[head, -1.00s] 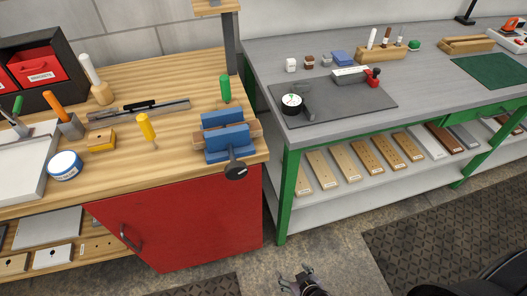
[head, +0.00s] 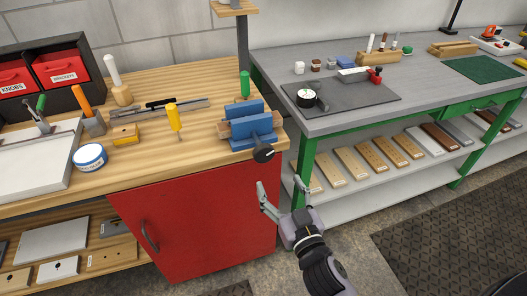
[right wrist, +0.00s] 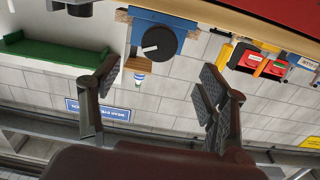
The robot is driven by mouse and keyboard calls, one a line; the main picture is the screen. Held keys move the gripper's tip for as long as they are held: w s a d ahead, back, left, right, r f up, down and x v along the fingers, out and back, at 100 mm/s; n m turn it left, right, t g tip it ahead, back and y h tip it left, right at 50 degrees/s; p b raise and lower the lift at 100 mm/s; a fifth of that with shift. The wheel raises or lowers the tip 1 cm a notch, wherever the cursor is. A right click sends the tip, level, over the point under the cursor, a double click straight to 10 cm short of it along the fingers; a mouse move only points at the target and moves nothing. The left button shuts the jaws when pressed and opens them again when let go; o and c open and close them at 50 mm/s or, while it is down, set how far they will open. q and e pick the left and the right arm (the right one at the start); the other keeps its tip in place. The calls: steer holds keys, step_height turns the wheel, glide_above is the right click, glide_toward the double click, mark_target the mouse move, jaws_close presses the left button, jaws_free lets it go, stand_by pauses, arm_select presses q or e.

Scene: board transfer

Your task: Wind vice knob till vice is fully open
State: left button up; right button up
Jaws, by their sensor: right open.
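The blue vice (head: 252,125) is at the right front corner of the wooden workbench. Its two blue jaws stand close together; the exact gap is hard to tell. Its round black knob (head: 264,153) faces out over the front edge and has a pale mark. My right gripper (head: 280,184) is open and empty, below and in front of the knob, apart from it. In the right wrist view, the knob (right wrist: 159,43) appears beyond the spread fingers (right wrist: 160,90), between them, with part of the vice (right wrist: 178,22) behind it. My left gripper is not in view.
The red cabinet front (head: 210,220) is below the vice. The green-framed grey bench (head: 340,125) stands to the right with boards on its shelf. A yellow-handled tool (head: 174,118) and a green-handled tool (head: 245,86) are near the vice. The floor in front is free.

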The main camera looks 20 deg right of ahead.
mark_target(265, 157)
steer(key=w, duration=0.5)
steer(key=w+p, duration=0.1)
steer(key=w, duration=0.5)
steer(key=shift+w+a+p, duration=0.2)
steer(key=shift+w+p, duration=0.1)
steer(key=shift+w, duration=0.45)
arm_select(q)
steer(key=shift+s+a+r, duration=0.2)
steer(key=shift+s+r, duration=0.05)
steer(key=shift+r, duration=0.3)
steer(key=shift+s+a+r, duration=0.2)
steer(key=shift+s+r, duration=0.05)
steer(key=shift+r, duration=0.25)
arm_select(e)
steer(key=shift+c, duration=0.5)
steer(key=c, duration=1.1)
